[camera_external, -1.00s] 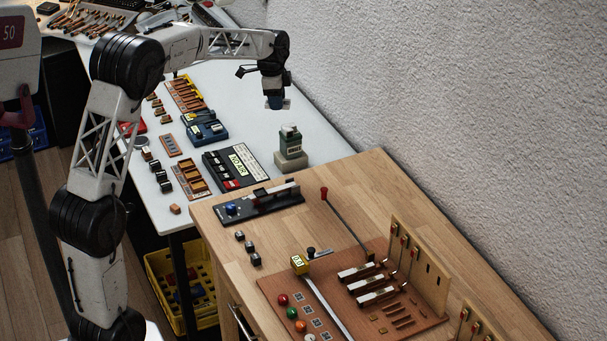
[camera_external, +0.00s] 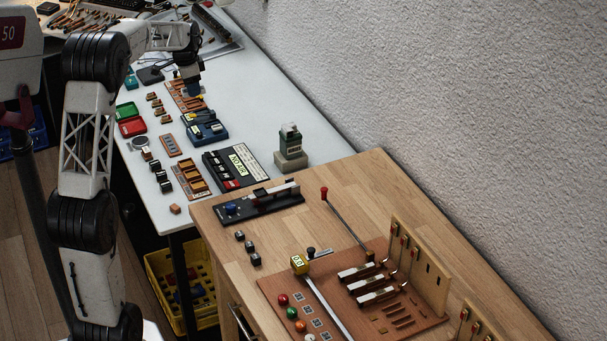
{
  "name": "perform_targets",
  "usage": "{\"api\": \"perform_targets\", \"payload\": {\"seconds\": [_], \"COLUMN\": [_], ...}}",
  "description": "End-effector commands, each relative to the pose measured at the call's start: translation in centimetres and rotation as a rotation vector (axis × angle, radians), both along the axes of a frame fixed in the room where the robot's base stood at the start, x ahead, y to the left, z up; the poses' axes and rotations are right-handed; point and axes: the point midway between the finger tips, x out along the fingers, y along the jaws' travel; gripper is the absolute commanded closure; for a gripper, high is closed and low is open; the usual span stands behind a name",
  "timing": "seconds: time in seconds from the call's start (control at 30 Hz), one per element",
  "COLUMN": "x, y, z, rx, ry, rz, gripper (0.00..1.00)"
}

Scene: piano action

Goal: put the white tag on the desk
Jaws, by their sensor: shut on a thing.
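My gripper (camera_external: 192,88) is at the upper left, above the far part of the white desk (camera_external: 262,105). It points down over the slotted brown tray (camera_external: 183,98), behind the blue device (camera_external: 205,128). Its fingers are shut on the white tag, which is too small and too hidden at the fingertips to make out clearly. I cannot tell how high the fingers are above the desk.
A black panel with a display (camera_external: 236,168) and a grey-green device (camera_external: 290,145) stand on the desk's near part. Green and red trays (camera_external: 130,120) lie at its left edge. The desk is bare along the wall. A wooden bench (camera_external: 350,185) adjoins in front.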

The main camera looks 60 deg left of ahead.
Motion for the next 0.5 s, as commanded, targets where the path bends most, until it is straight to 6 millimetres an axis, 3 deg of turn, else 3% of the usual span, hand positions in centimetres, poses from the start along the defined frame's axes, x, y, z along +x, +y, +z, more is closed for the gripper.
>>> {"api": "perform_targets", "payload": {"seconds": [0.27, 0.5], "x": [-4.1, -3.8], "y": [2.6, 2.3], "z": [0.0, -6.2], "rx": [0.000, -0.004], "ry": [-0.001, 0.002], "rz": [0.080, 0.076], "gripper": [0.85, 0.85]}}
